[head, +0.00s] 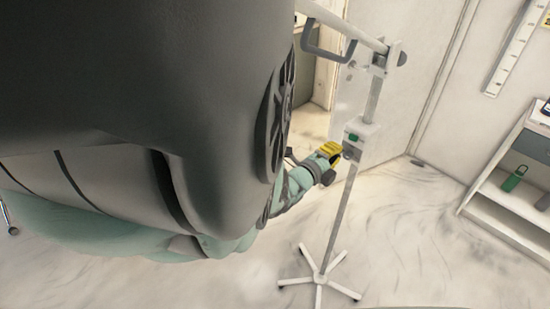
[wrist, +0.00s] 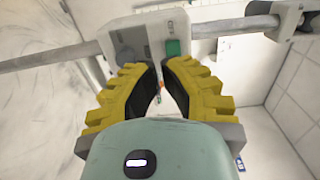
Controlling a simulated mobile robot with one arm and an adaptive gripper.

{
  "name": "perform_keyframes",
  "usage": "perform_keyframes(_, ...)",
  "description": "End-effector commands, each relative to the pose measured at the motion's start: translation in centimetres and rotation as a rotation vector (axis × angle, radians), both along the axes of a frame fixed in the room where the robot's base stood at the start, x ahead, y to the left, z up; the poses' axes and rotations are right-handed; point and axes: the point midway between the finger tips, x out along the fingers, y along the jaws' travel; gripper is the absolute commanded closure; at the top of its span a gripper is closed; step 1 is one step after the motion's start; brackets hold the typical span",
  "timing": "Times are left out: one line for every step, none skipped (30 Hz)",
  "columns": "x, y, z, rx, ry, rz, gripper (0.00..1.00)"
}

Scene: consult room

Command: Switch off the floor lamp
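The floor lamp stands on the right of the head view, with a thin grey pole (head: 344,205) and a white star-shaped foot (head: 319,281). A white switch box (head: 362,127) with a green switch (head: 353,138) sits on the pole; the wrist view shows the box and its green switch (wrist: 173,47) just beyond my fingertips. My gripper (head: 331,153), with yellow ribbed fingers, is close to the box at its lower left. In the wrist view my gripper (wrist: 163,78) has its fingers nearly together with nothing held. I cannot tell whether it touches the box.
A white shelf unit (head: 505,225) with a green bottle (head: 514,179) stands at the right. A pale door (head: 395,75) is behind the lamp. The floor right of the lamp is clear. My own body hides the left of the head view.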

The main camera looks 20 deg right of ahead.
Motion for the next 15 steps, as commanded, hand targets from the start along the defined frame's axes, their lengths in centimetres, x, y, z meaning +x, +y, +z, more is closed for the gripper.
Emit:
perform_keyframes(-0.5, 1.3, 0.9, 0.005, 0.004, 0.003, 1.00)
perform_keyframes(-0.8, 2.1, 0.8, 0.007, 0.004, 0.003, 1.00)
perform_keyframes(-1.1, 2.9, 0.7, 0.006, 0.005, 0.003, 1.00)
perform_keyframes(-1.4, 3.6, 0.8, 0.004, 0.004, 0.002, 1.00)
perform_keyframes(-1.6, 4.1, 0.8, 0.002, 0.002, 0.001, 1.00)
perform_keyframes(-1.8, 4.9, 0.7, 0.003, 0.001, 0.003, 1.00)
perform_keyframes(-2.0, 5.4, 0.6, 0.003, 0.000, 0.003, 1.00)
perform_keyframes(-2.2, 5.9, 0.6, 0.004, 0.001, 0.003, 1.00)
perform_keyframes(-2.4, 6.3, 0.5, 0.002, 0.000, 0.003, 1.00)
perform_keyframes(-2.5, 6.6, 0.5, 0.001, 0.000, 0.004, 1.00)
perform_keyframes(-2.5, 6.9, 0.4, 0.001, 0.000, 0.004, 1.00)
perform_keyframes(-2.7, 7.2, 0.4, 0.002, 0.001, 0.004, 1.00)
perform_keyframes(-2.8, 7.4, 0.3, 0.002, 0.001, 0.004, 1.00)
perform_keyframes(-2.8, 7.6, 0.3, 0.002, 0.001, 0.004, 1.00)
perform_keyframes(-2.9, 7.8, 0.4, 0.001, 0.000, 0.004, 1.00)
